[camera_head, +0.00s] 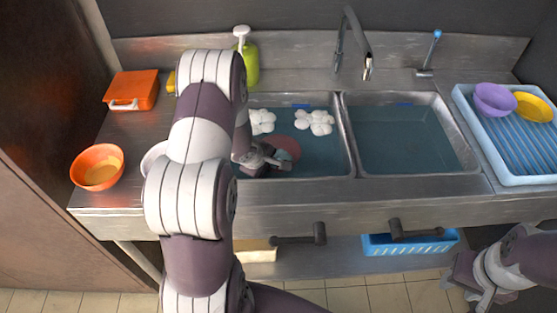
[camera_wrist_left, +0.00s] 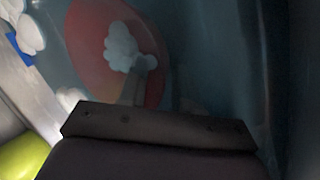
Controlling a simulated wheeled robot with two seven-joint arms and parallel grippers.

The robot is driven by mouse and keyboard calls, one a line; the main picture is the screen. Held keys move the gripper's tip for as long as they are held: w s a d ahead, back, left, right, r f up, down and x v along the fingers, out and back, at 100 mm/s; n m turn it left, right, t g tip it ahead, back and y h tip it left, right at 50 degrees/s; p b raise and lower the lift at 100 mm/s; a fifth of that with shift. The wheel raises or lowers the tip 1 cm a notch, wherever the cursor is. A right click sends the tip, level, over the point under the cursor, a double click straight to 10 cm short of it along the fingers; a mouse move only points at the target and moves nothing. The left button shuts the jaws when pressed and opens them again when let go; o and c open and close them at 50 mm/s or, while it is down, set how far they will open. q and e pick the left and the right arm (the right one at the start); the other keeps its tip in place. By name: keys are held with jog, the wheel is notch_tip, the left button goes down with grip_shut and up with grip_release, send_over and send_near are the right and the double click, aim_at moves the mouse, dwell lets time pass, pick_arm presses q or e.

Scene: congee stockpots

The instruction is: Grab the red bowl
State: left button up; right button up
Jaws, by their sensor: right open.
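The red bowl (camera_head: 285,146) is in the left sink basin, partly hidden behind my left gripper (camera_head: 262,160). In the left wrist view the red bowl (camera_wrist_left: 88,45) shows as a round red shape with white foam over part of it. My left gripper reaches down into the basin at the bowl's near left side; I cannot tell whether it touches the bowl. Its fingers are dark and blurred together, so their opening is unclear. My right gripper (camera_head: 468,284) is open and empty at the lower right, in front of the counter.
White foam clumps (camera_head: 316,121) float in the left basin. The right basin (camera_head: 405,140) holds only water. An orange bowl (camera_head: 97,167) and an orange box (camera_head: 131,90) are on the left counter. A blue rack (camera_head: 510,150) holds a purple bowl (camera_head: 494,100) and a yellow bowl (camera_head: 534,107).

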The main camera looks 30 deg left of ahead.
pick_arm(q)
jog(key=shift+s+r, duration=0.1)
grip_shut()
jog(key=shift+r, duration=0.1)
